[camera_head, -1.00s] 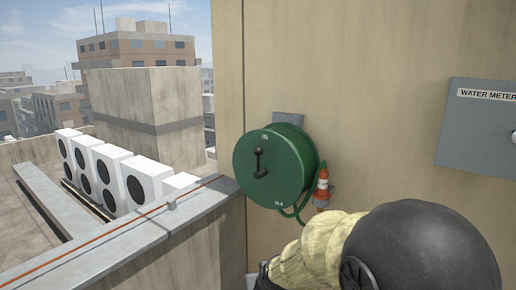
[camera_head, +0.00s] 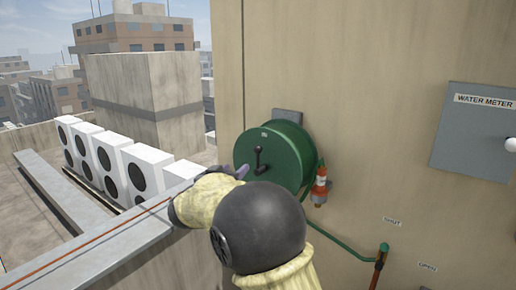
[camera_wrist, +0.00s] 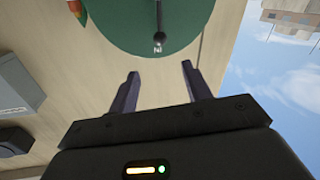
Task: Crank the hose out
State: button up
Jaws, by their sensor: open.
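The green hose reel (camera_head: 283,158) is mounted on the beige wall, with a small dark crank handle (camera_head: 260,158) on its face. In the wrist view the reel (camera_wrist: 125,28) fills the top, and the crank (camera_wrist: 159,30) hangs just beyond the space between the fingertips. My gripper (camera_wrist: 160,75) is open and empty, its two dark fingers apart, short of the crank. In the head view my arm hides most of the gripper; a purple-grey finger (camera_head: 242,171) shows at the reel's lower left. An orange and white nozzle (camera_head: 320,186) is at the reel's right.
A green hose (camera_head: 345,247) runs to a tap (camera_head: 383,248) between SHUT and OPEN labels. A grey water meter box (camera_head: 478,132) is on the wall at right. A parapet ledge (camera_head: 110,245) and white condensers (camera_head: 120,165) lie at left.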

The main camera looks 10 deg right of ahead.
aim_at(256, 150)
jog(key=p+x, duration=0.6)
jog(key=x, duration=1)
jog(key=shift+w+d+r, duration=0.1)
jog(key=shift+w, duration=0.05)
jog(key=shift+w+d+p, duration=0.35)
jog(key=shift+w, duration=0.15)
grip_shut()
